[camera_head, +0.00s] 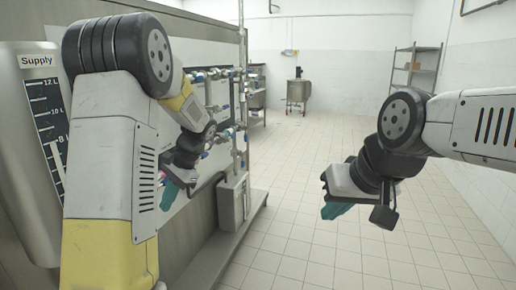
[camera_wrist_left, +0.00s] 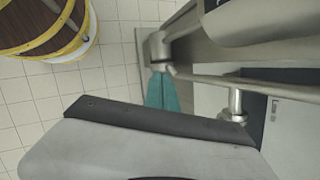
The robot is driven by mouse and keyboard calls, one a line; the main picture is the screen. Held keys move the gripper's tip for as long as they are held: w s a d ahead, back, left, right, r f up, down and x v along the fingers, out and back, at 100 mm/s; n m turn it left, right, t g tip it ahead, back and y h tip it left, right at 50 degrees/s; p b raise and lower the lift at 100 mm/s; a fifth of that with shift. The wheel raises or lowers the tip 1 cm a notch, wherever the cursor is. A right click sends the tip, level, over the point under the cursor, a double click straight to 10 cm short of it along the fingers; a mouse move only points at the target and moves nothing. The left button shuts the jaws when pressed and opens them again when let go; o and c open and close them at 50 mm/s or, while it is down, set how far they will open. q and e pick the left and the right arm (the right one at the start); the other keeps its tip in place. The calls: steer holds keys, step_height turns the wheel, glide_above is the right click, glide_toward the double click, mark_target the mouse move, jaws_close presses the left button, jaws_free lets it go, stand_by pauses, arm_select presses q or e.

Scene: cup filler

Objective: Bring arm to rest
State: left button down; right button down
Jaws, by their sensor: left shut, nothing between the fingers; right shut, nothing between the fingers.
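My left arm reaches forward on the left side of the head view, beside the panel of pipes and valves. My left gripper (camera_head: 168,198) is small and partly hidden there by its wrist. Its teal fingers (camera_wrist_left: 162,93) show pressed together in the left wrist view, with nothing between them. My right gripper (camera_head: 336,210) hangs below its bent wrist over open floor, in the right half of the head view. Its teal fingers are shut and hold nothing.
A steel tank marked Supply (camera_head: 38,150) stands at the left. Pipes with valves (camera_head: 236,90) run along the panel close to my left arm. The tiled floor (camera_head: 300,240) is clear.

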arm_select(q)
steer(key=s+d+r+n+t+h, duration=0.3)
steer(key=s+d+r+t, duration=0.1)
steer(key=s, duration=0.6)
steer(key=s+d+r+n+t+h, duration=0.3)
steer(key=s+d+r, duration=0.4)
steer(key=s, duration=0.3)
steer(key=shift+d+r+t+h, duration=0.25)
steer(key=shift+d+t+h, duration=0.15)
steer(key=shift+d+h, duration=0.25)
stand_by(3.1)
